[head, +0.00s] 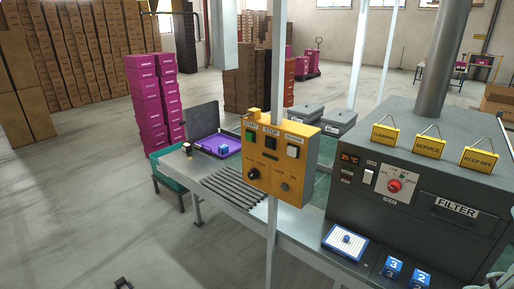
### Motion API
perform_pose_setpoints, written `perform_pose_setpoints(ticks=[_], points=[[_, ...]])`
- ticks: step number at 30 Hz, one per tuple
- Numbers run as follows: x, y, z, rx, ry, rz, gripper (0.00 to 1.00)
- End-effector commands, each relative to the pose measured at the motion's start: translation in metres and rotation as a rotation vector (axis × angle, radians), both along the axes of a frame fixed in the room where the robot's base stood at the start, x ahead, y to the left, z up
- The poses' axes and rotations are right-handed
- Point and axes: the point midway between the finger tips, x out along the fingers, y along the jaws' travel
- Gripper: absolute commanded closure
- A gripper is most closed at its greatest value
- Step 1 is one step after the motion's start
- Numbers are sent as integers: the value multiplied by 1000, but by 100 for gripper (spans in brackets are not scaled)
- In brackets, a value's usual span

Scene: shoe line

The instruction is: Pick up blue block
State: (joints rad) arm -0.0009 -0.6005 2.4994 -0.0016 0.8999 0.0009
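A small blue block (223,149) sits in the purple tray (208,147) on the far left end of the grey line table. A second small blue piece (347,239) lies on a white gridded pad with a blue border (335,246), at the front of the table near the machine. A small dark shape (123,283) at the bottom edge looks like the tip of my gripper. It is far from both blue pieces. Most of it is cut off by the frame, so its opening is unclear.
A yellow control box (272,172) on a post stands in front of the table. Dark rods (235,187) lie across the table. The large grey filter machine (440,180) fills the right. Blue number blocks (393,268) stand beside the pad. The floor at left is clear.

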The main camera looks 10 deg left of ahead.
Motion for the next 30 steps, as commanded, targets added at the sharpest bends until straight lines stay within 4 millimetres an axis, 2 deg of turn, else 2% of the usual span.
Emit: perform_pose_setpoints(ticks=[2,18,30], points=[[0,0,0,0,0,0,100],[0,0,0,0,0,0,52],[0,0,0,0,0,0,52]])
